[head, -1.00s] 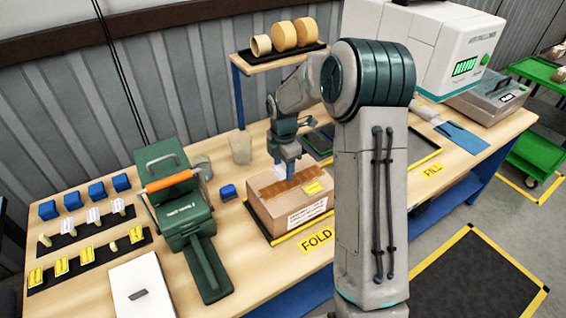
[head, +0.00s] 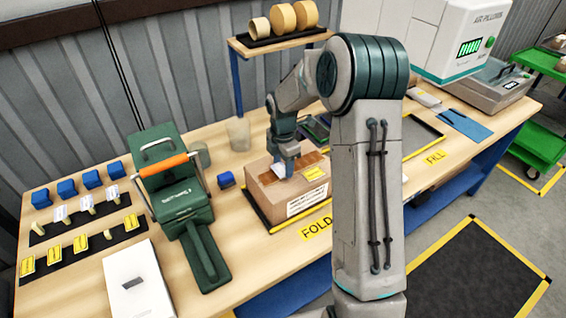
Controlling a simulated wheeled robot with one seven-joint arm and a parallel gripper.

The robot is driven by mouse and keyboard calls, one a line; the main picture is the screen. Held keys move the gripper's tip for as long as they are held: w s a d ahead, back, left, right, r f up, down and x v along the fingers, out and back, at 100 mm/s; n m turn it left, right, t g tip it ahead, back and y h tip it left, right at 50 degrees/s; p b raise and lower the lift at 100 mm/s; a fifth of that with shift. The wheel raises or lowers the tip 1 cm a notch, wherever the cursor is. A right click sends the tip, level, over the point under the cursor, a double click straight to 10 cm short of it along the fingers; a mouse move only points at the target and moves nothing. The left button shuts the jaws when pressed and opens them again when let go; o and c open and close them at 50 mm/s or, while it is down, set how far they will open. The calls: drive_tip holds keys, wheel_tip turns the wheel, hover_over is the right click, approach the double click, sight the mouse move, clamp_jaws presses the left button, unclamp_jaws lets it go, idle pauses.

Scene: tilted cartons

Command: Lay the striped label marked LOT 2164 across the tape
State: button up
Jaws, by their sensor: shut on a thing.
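An open-topped view of my gripper (head: 287,163) shows it low over the top of a brown carton (head: 270,208), shut on a small pale piece that looks like a label. The fingers mostly hide that piece, and I cannot read any stripes or lot number on it. Brown tape (head: 314,158) runs across the carton's top, partly hidden behind the gripper. I cannot tell whether the held piece touches the tape. A yellow label (head: 314,173) lies on the carton top to the right of the gripper. A white printed label (head: 307,200) is on the carton's front side.
A green machine with an orange handle (head: 165,165) stands left of the carton. Racks of white labels (head: 87,204) and yellow labels (head: 54,254) lie farther left, with blue blocks (head: 92,179) behind. A small blue block (head: 226,179) sits between machine and carton. Tape rolls (head: 283,16) are on a raised shelf.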

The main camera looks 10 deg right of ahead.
drive_tip(key=shift+f+b, duration=0.35)
drive_tip(key=shift+f, duration=0.15)
idle(0.6)
drive_tip(key=o, duration=1.3)
drive_tip(key=shift+r+p, duration=2.6)
drive_tip(key=shift+r, duration=1)
